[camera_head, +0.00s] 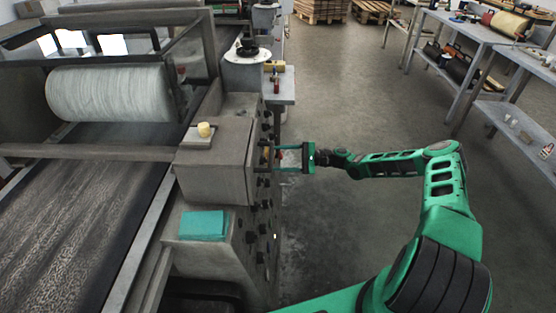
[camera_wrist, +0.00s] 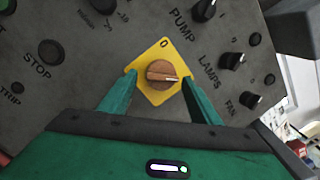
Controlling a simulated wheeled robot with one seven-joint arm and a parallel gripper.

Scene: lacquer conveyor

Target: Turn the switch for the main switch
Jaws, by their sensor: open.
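The main switch (camera_wrist: 162,74) is a round orange-brown knob with a raised bar on a yellow diamond plate (camera_wrist: 158,51) marked "0". Its bar lies roughly level across the wrist view. My gripper (camera_wrist: 161,83) is open, with one green finger on each side of the plate's lower half, and the knob sits between the fingertips. I cannot tell whether the fingers touch the knob. In the head view my gripper (camera_head: 277,158) reaches the right side of the grey control box (camera_head: 212,165); the switch is mostly hidden there.
On the panel, black knobs marked PUMP (camera_wrist: 205,9), LAMPS (camera_wrist: 234,61) and FAN (camera_wrist: 251,100) lie to the right, and a STOP button (camera_wrist: 51,52) to the left. A conveyor (camera_head: 60,220) runs at left. The floor (camera_head: 345,90) behind my arm is clear; workbenches (camera_head: 465,30) stand at right.

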